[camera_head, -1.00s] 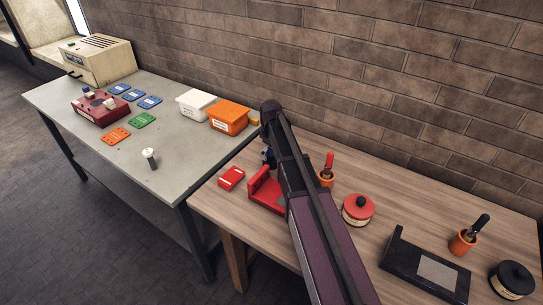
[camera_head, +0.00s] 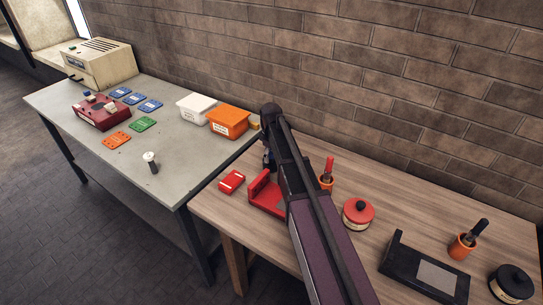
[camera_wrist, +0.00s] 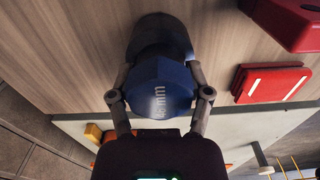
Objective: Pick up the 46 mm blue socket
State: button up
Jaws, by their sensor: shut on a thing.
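The 46 mm blue socket (camera_wrist: 162,88) is between the two fingers of my gripper (camera_wrist: 160,96) in the wrist view, with its marking facing the camera upside down. The fingers touch it on both sides, and my gripper is shut on it. A dark rounded part shows beyond the blue face, over the wood. I cannot tell whether the socket still touches the table. In the head view my arm covers most of my gripper (camera_head: 268,160) and the socket, near the left end of the wooden table.
A flat red box (camera_head: 231,181) and a red stand (camera_head: 266,194) are close by. An orange cup (camera_head: 326,183) and a red-lidded tin (camera_head: 357,213) stand to the right. White (camera_head: 196,108) and orange (camera_head: 228,121) bins are on the grey table (camera_head: 180,180).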

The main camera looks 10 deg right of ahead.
jog(key=shift+r+p, duration=4.4)
jog(key=shift+r, duration=0.2)
jog(key=shift+r, duration=0.15)
